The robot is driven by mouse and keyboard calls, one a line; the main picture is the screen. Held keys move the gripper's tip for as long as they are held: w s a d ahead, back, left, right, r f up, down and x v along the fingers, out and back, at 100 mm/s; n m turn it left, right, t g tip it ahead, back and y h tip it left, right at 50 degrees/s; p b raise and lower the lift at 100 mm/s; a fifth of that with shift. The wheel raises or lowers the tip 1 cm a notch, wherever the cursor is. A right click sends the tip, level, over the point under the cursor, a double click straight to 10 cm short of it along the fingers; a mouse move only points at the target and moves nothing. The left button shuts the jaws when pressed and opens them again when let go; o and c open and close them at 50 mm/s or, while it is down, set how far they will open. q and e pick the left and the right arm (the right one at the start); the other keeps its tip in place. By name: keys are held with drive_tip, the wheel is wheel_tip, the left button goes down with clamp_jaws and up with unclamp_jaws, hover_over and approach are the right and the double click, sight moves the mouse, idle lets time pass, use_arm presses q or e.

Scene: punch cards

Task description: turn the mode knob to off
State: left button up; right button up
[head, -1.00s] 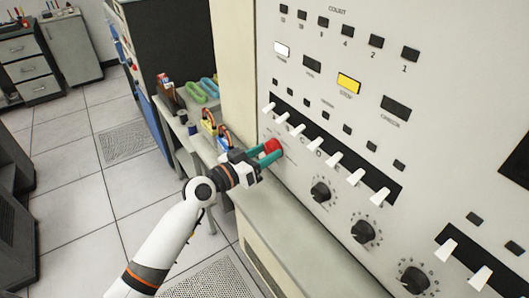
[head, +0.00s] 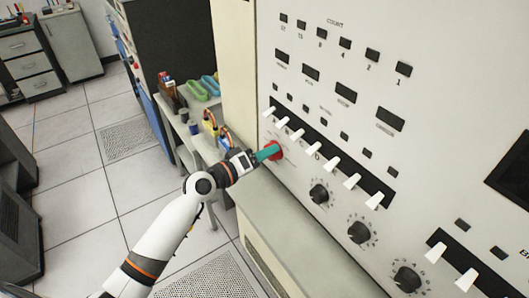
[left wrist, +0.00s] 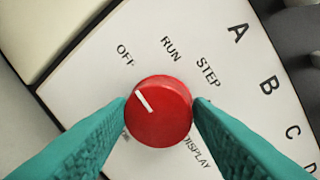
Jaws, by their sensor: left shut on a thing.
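The red mode knob (left wrist: 158,118) sits on the white panel, with labels OFF, RUN, STEP and DISPLAY around it in the left wrist view. Its white pointer line slants up and left, roughly toward the OFF label (left wrist: 125,55). My left gripper (left wrist: 159,112) is shut on the knob, one teal finger on each side. In the head view the knob (head: 279,151) is partly hidden behind my left gripper (head: 270,151). Another label, low on the left, is mostly covered by a finger. My right gripper is in neither view.
A row of white switches (head: 314,149) runs just right of the knob. Several black dials (head: 319,193) lie below them. The indicator windows (head: 346,93) above are dark. A ledge (head: 262,210) juts out under the panel, and a cluttered side table (head: 184,128) stands behind my arm.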

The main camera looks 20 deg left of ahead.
use_arm(q)
drive_tip(key=shift+n, duration=0.3)
drive_tip(key=o, duration=1)
drive_tip(key=shift+s+a, duration=0.1)
drive_tip(key=f+b+v, duration=0.1)
drive_tip(key=b+v, duration=0.4)
drive_tip(key=v, duration=0.6)
drive_tip(key=shift+s+a+r, duration=0.25)
drive_tip(key=shift+s+r, duration=0.1)
drive_tip(key=shift+r, duration=0.1)
